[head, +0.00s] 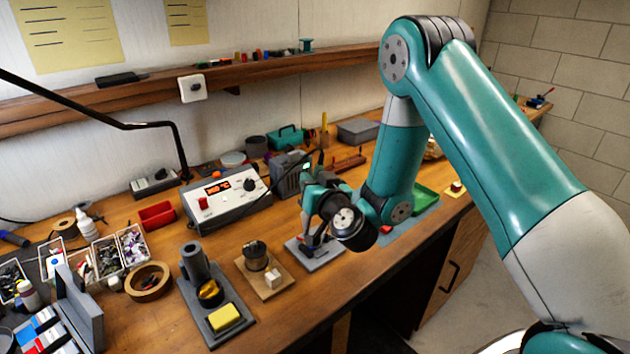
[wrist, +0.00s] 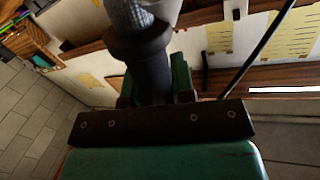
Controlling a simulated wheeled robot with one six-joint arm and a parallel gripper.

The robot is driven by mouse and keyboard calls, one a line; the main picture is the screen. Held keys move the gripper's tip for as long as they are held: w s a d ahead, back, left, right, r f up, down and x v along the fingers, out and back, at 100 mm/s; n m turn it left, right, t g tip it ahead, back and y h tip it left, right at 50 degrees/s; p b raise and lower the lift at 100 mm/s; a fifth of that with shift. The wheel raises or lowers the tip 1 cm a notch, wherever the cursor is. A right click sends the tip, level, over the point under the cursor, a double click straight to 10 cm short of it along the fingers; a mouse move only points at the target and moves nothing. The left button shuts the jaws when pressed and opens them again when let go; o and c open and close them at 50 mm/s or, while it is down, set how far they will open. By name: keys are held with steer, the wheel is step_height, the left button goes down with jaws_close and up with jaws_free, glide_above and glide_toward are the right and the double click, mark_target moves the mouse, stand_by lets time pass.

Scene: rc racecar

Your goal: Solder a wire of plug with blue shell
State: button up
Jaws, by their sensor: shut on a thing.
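My gripper (head: 318,205) is shut on a soldering iron and is held above the bench, over a small grey board (head: 322,262). In the wrist view, the dark iron handle (wrist: 150,70) with a grey textured part stands between my gripper's green fingers (wrist: 153,90). In the head view, a dark cable runs up beside my gripper. A small dark and bluish piece stands on the grey board, partly hidden by my gripper. I cannot tell whether it is the plug with the blue shell, and no wire end or iron tip shows clearly.
The soldering station (head: 225,200) with a lit red display stands behind. An iron stand (head: 195,265) with a yellow sponge (head: 225,317) and a wooden block with a small pot (head: 256,256) stand to the left of my gripper. Parts boxes (head: 107,255) crowd the left.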

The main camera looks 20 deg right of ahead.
steer(key=shift+r, duration=0.1)
stand_by(0.3)
step_height(320, 180, up, 6)
steer(key=p, duration=0.6)
steer(key=shift+p, duration=0.3)
stand_by(0.6)
